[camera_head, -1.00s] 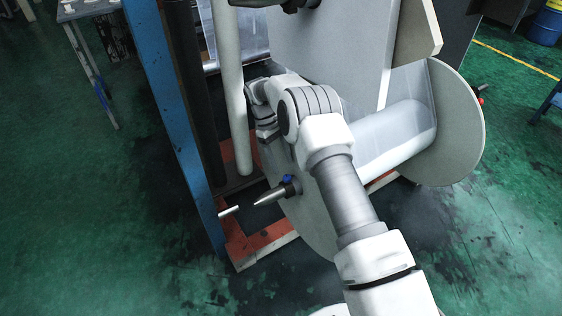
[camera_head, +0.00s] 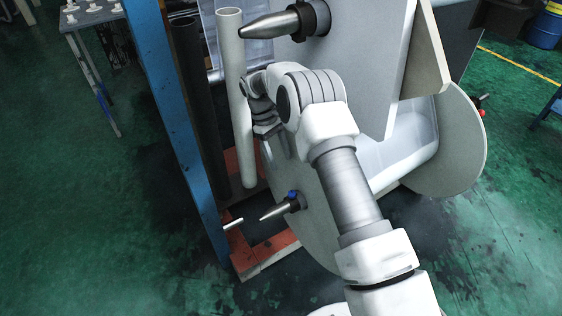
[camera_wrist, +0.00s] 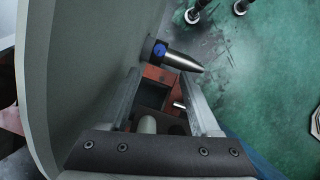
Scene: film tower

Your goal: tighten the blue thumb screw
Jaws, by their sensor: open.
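The blue thumb screw (camera_head: 291,194) sits on the dark collar of a pointed metal spindle (camera_head: 277,209), low on the grey round disc. In the wrist view the blue screw (camera_wrist: 160,50) faces the camera on its collar, beyond my fingertips and near the middle between them. My gripper (camera_wrist: 162,76) is open, with nothing between its fingers. In the head view my gripper (camera_head: 264,124) is small and partly hidden by my own wrist, above and left of the screw. A gap shows there between gripper and screw.
A second pointed spindle (camera_head: 275,21) juts out above my arm. A white tube (camera_head: 235,100) and a dark tube (camera_head: 198,95) stand left of my gripper, beside the blue post (camera_head: 172,110). A clear film roll (camera_head: 405,150) lies behind my arm. Green floor is open at left.

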